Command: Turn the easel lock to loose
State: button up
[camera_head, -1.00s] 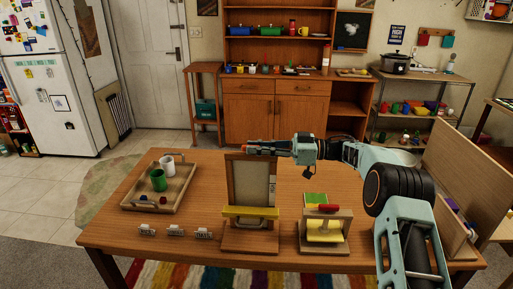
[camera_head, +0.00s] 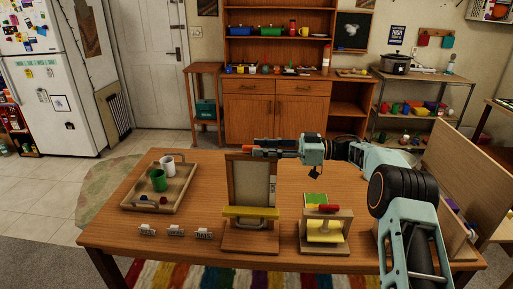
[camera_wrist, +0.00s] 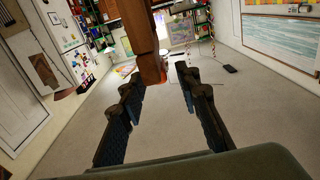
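The wooden easel (camera_head: 230,190) stands upright near the front middle of the table, with a pale panel (camera_head: 248,181), a yellow bar (camera_head: 251,212) and a grey handle below it. My gripper (camera_head: 250,151) is level with the easel's top edge in the head view, pointing left. In the wrist view my gripper (camera_wrist: 157,75) is open, its two dark fingers apart. A reddish-brown bar (camera_wrist: 149,62) shows between or beyond the fingertips; I cannot tell whether it belongs to the easel or whether it is touched. I cannot make out the lock or its setting.
A wooden stand (camera_head: 324,244) with a red handle and yellow and green parts is right of the easel. A tray (camera_head: 137,199) with a green and a white mug is at left. Small label holders (camera_head: 175,231) line the front. An upright wooden board (camera_head: 462,165) stands at right.

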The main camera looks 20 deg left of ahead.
jog(key=v, duration=1)
